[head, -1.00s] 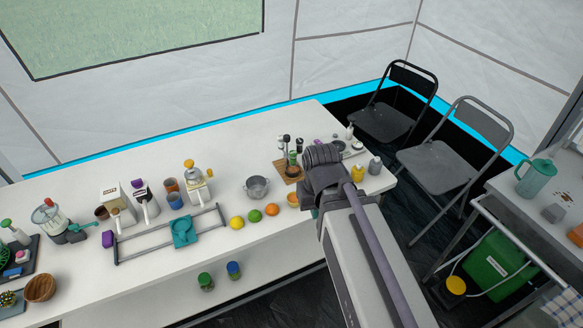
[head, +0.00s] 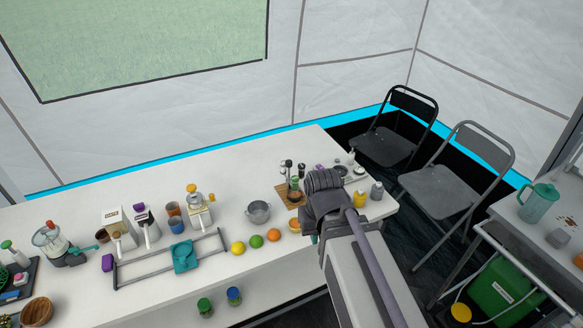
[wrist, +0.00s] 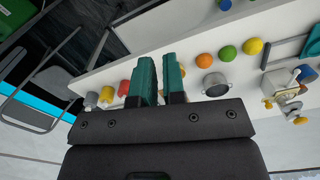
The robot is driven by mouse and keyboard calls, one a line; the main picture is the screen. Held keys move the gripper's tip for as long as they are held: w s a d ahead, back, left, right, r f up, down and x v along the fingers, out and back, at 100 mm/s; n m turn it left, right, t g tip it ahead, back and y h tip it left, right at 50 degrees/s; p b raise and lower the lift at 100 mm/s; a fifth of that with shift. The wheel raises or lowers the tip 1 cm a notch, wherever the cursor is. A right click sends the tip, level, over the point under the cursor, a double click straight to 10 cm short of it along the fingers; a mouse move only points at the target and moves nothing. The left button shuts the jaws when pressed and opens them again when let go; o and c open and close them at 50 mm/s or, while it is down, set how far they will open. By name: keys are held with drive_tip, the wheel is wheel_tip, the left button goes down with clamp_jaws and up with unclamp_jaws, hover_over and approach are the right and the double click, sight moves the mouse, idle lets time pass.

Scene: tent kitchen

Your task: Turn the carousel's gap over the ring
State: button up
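My gripper (wrist: 160,78) shows two teal fingers in the wrist view with a narrow empty gap between them. In the head view my arm hides most of it, over the table's right part. I cannot surely pick out the carousel or its ring. Near my arm a wooden board (head: 285,196) carries small dark and green upright items. A teal round-centred piece (head: 184,257) sits on a metal rail frame (head: 140,279) on the table. No gap over a ring can be made out.
On the white table (head: 330,150) stand a metal pot (head: 258,212), a lemon (head: 238,248), a lime (head: 256,241), an orange (head: 274,235) and a yellow bottle (head: 360,198). Dispensers and cups stand to the left. Folding chairs (head: 455,185) are at the right. The table's back strip is clear.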

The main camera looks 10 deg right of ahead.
sight(289, 161)
drive_tip(key=o, duration=0.3)
drive_tip(key=w+r+p, duration=0.2)
drive_tip(key=w+r, duration=0.1)
drive_tip(key=w, duration=1.1)
drive_tip(key=shift+w+r+p, duration=0.35)
drive_tip(key=shift+r, duration=0.05)
drive_tip(key=o, duration=0.5)
drive_tip(key=w+m, duration=0.1)
drive_tip(key=w, duration=0.6)
drive_tip(key=w+r+m+p, duration=0.1)
drive_tip(key=w+m, duration=0.1)
drive_tip(key=w, duration=0.6)
drive_tip(key=w+m, duration=0.1)
drive_tip(key=w, duration=0.7)
drive_tip(key=shift+w+r+m+p, duration=0.15)
drive_tip(key=shift+m+p, duration=0.15)
drive_tip(key=shift+p, duration=0.05)
drive_tip(key=shift+c, duration=0.2)
drive_tip(key=shift+w+m, duration=0.35)
drive_tip(key=shift+m, duration=0.25)
drive_tip(key=f+b, duration=1.1)
drive_tip(key=shift+s+f, duration=0.1)
drive_tip(key=shift+s, duration=0.3)
drive_tip(key=shift+r, duration=0.2)
drive_tip(key=c, duration=0.9)
